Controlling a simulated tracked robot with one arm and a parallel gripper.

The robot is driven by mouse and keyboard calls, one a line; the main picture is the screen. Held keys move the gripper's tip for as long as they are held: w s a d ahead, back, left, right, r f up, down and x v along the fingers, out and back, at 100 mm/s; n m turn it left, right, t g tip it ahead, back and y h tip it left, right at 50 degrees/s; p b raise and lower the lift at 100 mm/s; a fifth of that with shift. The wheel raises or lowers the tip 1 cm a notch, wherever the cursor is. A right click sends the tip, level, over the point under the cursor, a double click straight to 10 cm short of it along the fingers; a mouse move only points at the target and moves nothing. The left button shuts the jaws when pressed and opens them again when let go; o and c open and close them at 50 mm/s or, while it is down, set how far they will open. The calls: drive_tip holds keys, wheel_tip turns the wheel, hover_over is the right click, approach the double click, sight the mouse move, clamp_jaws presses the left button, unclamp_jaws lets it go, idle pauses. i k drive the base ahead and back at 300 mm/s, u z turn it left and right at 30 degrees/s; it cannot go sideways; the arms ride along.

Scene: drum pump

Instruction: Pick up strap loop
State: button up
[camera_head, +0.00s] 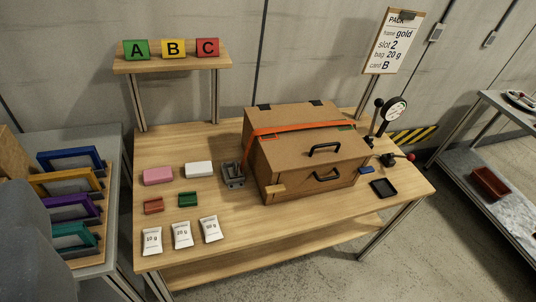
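An orange strap (300,129) lies across the top of a brown wooden case (310,152) on the table. Its left end hangs down the case's left side, beside a grey metal buckle-like fitting (233,175) on the tabletop. I cannot tell whether the strap is attached to this fitting. My gripper is not in view.
Blocks, including a pink one (158,176), and several white bags (182,234) lie left on the table (235,245). A dial gauge (394,112) and a black tray (383,188) are right. Coloured frames (72,158) stand on a left bench. An A-B-C shelf (170,63) is behind.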

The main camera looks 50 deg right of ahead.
sight(234, 172)
drive_tip(key=z, duration=0.25)
drive_tip(key=i, duration=0.9)
drive_tip(key=z, duration=0.3)
drive_tip(key=k, duration=0.8)
drive_tip(key=z, duration=0.2)
drive_tip(key=i, duration=0.8)
drive_tip(key=u, duration=0.1)
